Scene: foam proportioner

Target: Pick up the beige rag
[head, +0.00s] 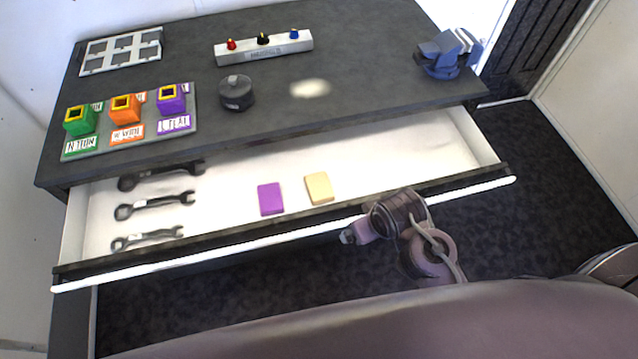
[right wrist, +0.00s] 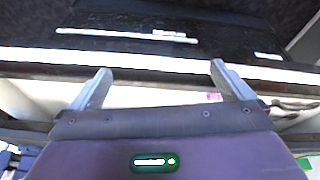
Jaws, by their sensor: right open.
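The beige rag (head: 318,188) is a small flat block shape lying in the open drawer, right of a similar purple rag (head: 271,198). My right gripper (head: 348,237) is at the drawer's front edge, below and slightly right of the beige rag in the head view. In the right wrist view its two fingers (right wrist: 160,85) are spread with nothing between them. A bit of the purple rag (right wrist: 213,97) shows beside one finger there. I cannot make out the beige rag in that view; the gripper body may hide it. My left gripper is not in view.
The open drawer (head: 400,160) also holds several dark wrenches (head: 155,205) at left. On the worktop are a tray with green, orange and purple bins (head: 125,108), a round dark container (head: 236,92), a panel with knobs (head: 263,47) and a blue vise (head: 446,53). The drawer's right side is clear.

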